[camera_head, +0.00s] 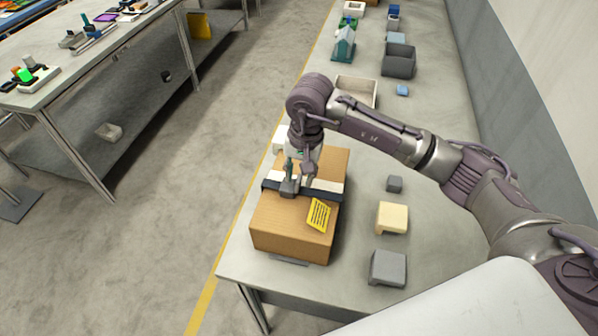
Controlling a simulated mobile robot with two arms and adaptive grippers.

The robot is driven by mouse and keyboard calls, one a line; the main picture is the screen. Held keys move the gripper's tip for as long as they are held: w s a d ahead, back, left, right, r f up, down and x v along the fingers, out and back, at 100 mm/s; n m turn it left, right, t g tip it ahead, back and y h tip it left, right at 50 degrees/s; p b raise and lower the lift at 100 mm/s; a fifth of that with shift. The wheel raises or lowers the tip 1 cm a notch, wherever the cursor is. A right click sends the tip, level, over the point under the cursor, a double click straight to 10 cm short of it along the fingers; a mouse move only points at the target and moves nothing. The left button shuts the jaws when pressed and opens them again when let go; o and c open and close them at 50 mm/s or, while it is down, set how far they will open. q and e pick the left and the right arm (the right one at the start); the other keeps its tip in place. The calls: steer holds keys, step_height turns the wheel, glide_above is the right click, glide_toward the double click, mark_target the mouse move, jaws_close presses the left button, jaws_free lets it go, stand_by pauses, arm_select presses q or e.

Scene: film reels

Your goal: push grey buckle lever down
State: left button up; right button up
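A brown cardboard box (285,228) sits on the long grey table near its left edge. A black strap (327,193) runs across its top. A small grey buckle (289,188) sits on the strap, toward its left part. My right gripper (299,180) points down over the box, with its fingertips at or just above the buckle. The fingers hide part of the buckle and its lever, so I cannot tell the lever's position or whether they touch it. My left gripper is not in view.
A yellow label (318,215) lies on the box. A cream block (392,218), a grey block (388,268) and a small dark grey block (394,184) stand to the right. An open beige bin (356,90) and a dark bin (399,61) stand farther back.

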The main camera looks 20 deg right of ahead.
mark_target(300, 186)
steer(key=shift+a+f, duration=0.1)
steer(key=shift+f, duration=0.75)
jaws_close()
steer(key=shift+f+b, duration=0.15)
steer(key=shift+b, duration=0.35)
steer(key=t+y+b, duration=0.1)
steer(key=b, duration=0.5)
steer(key=d+t+y+b, duration=0.1)
steer(key=y+b, duration=0.1)
steer(key=b, duration=0.4)
steer(key=s+f+t+y+b, duration=0.1)
steer(key=y+b, duration=0.1)
steer(key=b, duration=0.5)
steer(key=shift+d+t, duration=0.3)
steer(key=shift+d, duration=0.1)
steer(key=shift+s+r+y+b, duration=0.15)
steer(key=shift+y+b, duration=0.25)
steer(key=shift+b, duration=0.25)
steer(key=shift+r, duration=0.1)
